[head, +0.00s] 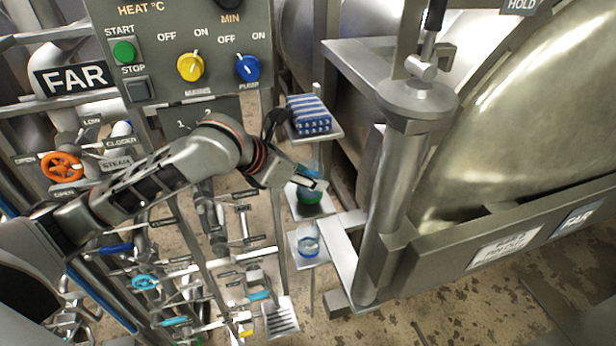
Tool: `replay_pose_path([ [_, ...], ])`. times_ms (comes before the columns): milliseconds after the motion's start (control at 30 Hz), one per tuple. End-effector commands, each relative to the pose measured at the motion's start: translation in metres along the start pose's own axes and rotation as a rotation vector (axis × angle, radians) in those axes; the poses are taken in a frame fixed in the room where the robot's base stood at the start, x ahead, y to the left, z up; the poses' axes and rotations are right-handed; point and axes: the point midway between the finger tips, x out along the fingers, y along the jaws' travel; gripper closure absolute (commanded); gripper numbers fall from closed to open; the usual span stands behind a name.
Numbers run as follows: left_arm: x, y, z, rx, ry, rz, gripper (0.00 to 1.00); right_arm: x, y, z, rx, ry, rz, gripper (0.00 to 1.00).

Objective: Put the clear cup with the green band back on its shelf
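The clear cup with the green band (310,197) is at a small pale shelf (327,207) right of the control panel, the middle one of a short stack. My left gripper (316,184) reaches in from the left and is level with the cup, covering part of it. The green band shows just below the fingers. Whether the fingers are closed on the cup, and whether its base touches the shelf, I cannot tell. My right gripper is not in view.
A blue-striped folded cloth (308,114) lies on the shelf above. Another clear cup with a blue band (308,246) stands on the shelf below. A metal post (390,200) and the large vessel (520,110) stand to the right. Valves and pipes fill the lower left.

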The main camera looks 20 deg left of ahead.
Motion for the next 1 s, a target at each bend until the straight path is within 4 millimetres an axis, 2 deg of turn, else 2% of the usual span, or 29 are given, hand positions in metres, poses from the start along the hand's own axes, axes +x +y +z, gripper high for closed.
replay_pose_path([
  [133,0.009,-0.006,-0.009,0.004,-0.003,-0.008,0.91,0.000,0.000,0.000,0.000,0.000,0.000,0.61],
  [467,0.010,-0.006,-0.010,0.007,-0.003,-0.007,0.91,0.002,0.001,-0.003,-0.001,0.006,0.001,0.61],
  [967,0.020,-0.007,-0.024,0.007,0.010,-0.009,0.91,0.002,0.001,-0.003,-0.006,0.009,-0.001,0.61],
  [1000,0.021,-0.007,-0.026,0.007,0.013,-0.009,0.52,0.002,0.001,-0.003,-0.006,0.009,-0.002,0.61],
])
